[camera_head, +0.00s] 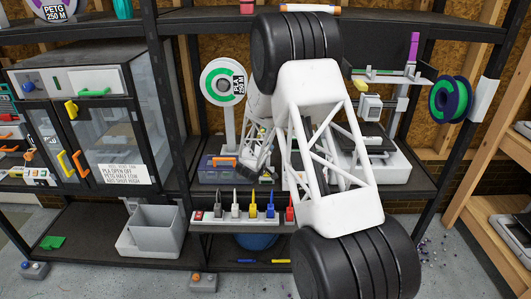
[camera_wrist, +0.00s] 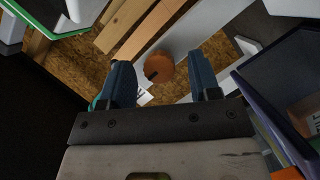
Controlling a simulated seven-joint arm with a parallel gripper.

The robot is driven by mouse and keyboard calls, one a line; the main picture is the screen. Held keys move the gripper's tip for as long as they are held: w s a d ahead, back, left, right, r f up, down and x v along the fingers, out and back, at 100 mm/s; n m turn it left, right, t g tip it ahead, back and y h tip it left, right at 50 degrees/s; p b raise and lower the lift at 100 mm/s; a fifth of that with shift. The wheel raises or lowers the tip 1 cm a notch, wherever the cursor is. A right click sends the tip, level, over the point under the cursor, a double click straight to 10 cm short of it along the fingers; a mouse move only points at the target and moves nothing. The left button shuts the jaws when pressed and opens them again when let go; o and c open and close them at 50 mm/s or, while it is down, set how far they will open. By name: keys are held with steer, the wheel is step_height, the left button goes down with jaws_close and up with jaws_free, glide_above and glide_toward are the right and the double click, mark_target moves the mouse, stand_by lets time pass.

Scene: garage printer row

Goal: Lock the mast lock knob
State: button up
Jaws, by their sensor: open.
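An orange-brown round knob (camera_wrist: 160,66) with a dark mark on its face shows in the wrist view. It appears to be the mast lock knob, beside a pale grey upright (camera_wrist: 207,30) that looks like the mast. My gripper (camera_wrist: 160,60) is open, with one dark blue finger left of the knob and one right of it in the picture. I cannot tell whether the fingertips reach around it or stop short. In the head view, my gripper (camera_head: 254,155) is low by the shelf, partly behind my white arm. The knob is not visible there, probably hidden by the arm.
In the head view, a spool (camera_head: 222,82) stands on a white post left of my arm. A printer (camera_head: 375,145) stands right of it. A switch strip (camera_head: 243,213) runs along the shelf front. A dark bin (camera_wrist: 285,75) is close at right in the wrist view.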

steer(key=c, duration=0.9)
steer(key=shift+m, duration=0.4)
steer(key=shift+d+r+m+g+y, duration=0.1)
steer(key=shift+d+m+g+y, duration=0.05)
steer(key=shift+m+y, duration=1.5)
steer(key=shift+d+r+m+g+y, duration=0.1)
steer(key=shift+d+m+g+y, duration=0.1)
steer(key=shift+m+y, duration=1.45)
steer(key=shift+d+m+g+y, duration=0.15)
steer(key=shift+m+y, duration=0.65)
steer(key=shift+m, duration=1.6)
